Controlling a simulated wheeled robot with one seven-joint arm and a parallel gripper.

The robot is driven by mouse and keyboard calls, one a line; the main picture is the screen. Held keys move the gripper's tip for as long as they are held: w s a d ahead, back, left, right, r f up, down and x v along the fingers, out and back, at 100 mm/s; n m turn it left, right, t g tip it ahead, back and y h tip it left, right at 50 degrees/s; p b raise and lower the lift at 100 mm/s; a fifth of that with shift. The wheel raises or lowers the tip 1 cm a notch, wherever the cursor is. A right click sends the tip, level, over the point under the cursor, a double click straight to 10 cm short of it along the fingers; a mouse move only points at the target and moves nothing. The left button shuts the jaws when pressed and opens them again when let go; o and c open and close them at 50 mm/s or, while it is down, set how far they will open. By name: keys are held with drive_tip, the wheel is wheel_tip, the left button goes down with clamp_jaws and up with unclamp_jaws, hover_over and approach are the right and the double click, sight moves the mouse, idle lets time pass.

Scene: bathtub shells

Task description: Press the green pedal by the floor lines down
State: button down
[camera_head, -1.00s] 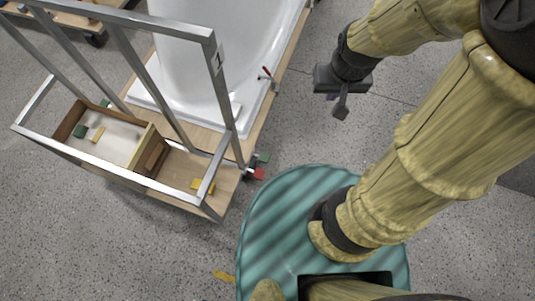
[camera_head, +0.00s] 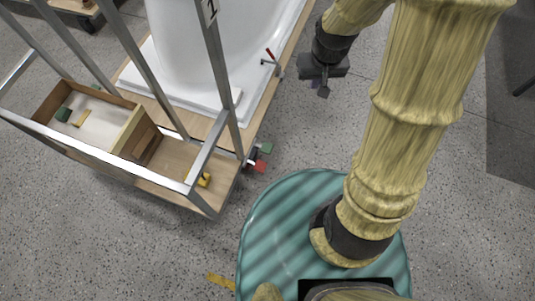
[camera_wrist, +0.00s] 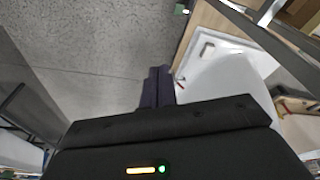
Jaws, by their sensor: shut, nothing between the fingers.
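The green pedal (camera_head: 265,148) sticks out low at the near right corner of a wooden cart in the head view, just above a red pedal (camera_head: 259,166). Its tilt is too small to tell. My gripper (camera_head: 323,91) is shut and empty, above the floor to the upper right of the pedals and apart from them. Its closed dark fingers (camera_wrist: 157,86) show in the wrist view. A small green piece at the cart's edge (camera_wrist: 181,9) shows at the top there; I cannot tell for sure that it is the pedal.
The cart (camera_head: 177,188) carries a white bathtub shell (camera_head: 205,55), a metal frame (camera_head: 220,75) and an open wooden box (camera_head: 128,135). A red-tipped clamp (camera_head: 270,57) sits at the tub's edge. A yellow floor line (camera_head: 221,281) lies near my base.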

drive_tip(key=w+a+f+n+b, duration=0.1)
drive_tip(key=w+a+f+b, duration=0.2)
drive_tip(key=f+b, duration=0.9)
drive_tip(key=w+a+f+n+b, duration=0.1)
drive_tip(key=w+a+f+b, duration=0.3)
drive_tip(key=f+b, duration=0.8)
drive_tip(key=w+a+f+n+g+b, duration=0.1)
drive_tip(key=w+a+f+b, duration=0.2)
drive_tip(key=f+b, duration=1)
drive_tip(key=shift+w+a+f, duration=0.1)
drive_tip(key=shift+a+f, duration=0.25)
drive_tip(key=shift+f, duration=3.3)
drive_tip(key=shift+w+a+f, duration=0.15)
drive_tip(key=shift+a+f, duration=0.15)
drive_tip(key=shift+f, duration=3.4)
drive_tip(key=shift+w+a+f, duration=0.1)
drive_tip(key=shift+a+f, duration=0.25)
drive_tip(key=shift+f, duration=3.3)
drive_tip(key=shift+r, duration=0.1)
